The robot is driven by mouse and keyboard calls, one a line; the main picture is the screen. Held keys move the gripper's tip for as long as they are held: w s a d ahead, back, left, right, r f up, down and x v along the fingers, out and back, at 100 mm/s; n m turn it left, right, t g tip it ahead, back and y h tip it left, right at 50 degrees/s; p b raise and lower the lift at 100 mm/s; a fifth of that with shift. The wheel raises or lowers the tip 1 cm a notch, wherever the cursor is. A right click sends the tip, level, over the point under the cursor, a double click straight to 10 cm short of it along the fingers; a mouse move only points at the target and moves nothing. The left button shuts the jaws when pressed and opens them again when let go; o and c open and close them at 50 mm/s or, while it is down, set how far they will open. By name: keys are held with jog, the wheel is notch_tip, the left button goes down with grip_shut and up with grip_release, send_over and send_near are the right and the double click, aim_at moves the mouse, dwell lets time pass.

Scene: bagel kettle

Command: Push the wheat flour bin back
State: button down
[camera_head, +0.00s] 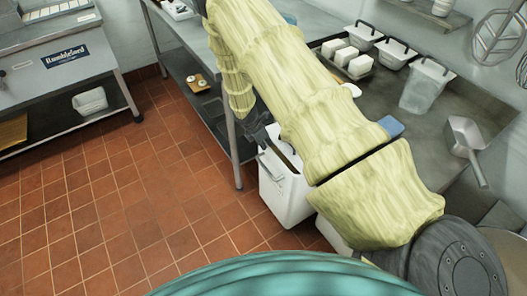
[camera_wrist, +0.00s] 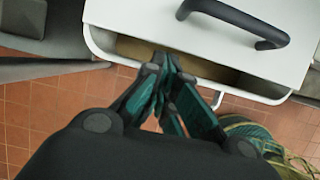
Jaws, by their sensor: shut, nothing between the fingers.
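A white bin (camera_head: 285,200) stands on the floor at the front of the metal counter, partly out from under it. No label shows on it, so I cannot tell for sure that it is the wheat flour bin. In the wrist view its white lid (camera_wrist: 145,18) has a dark handle, and a tan-brown strip shows inside the bin's near rim. My gripper (camera_head: 262,142) is shut and empty over the bin's upper left part. In the wrist view my gripper's fingertips (camera_wrist: 168,62) meet at the near rim; I cannot tell whether they touch it.
A second white bin (camera_head: 328,234) is mostly hidden behind my arm. The metal counter (camera_head: 405,150) holds white tubs, a clear container (camera_head: 424,88) and a scoop (camera_head: 464,140). A counter leg (camera_head: 232,150) stands left of the bin. The tiled floor at left is clear.

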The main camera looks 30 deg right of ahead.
jog(key=d, duration=1.3)
jog(key=shift+w+d+p, duration=0.1)
jog(key=shift+d+p, duration=0.05)
jog(key=shift+p, duration=0.15)
jog(key=a, duration=0.4)
jog(key=shift+a+p, duration=0.25)
jog(key=shift+p, duration=0.1)
jog(key=b+v, duration=0.1)
jog(key=v, duration=0.8)
jog(key=shift+r, duration=0.45)
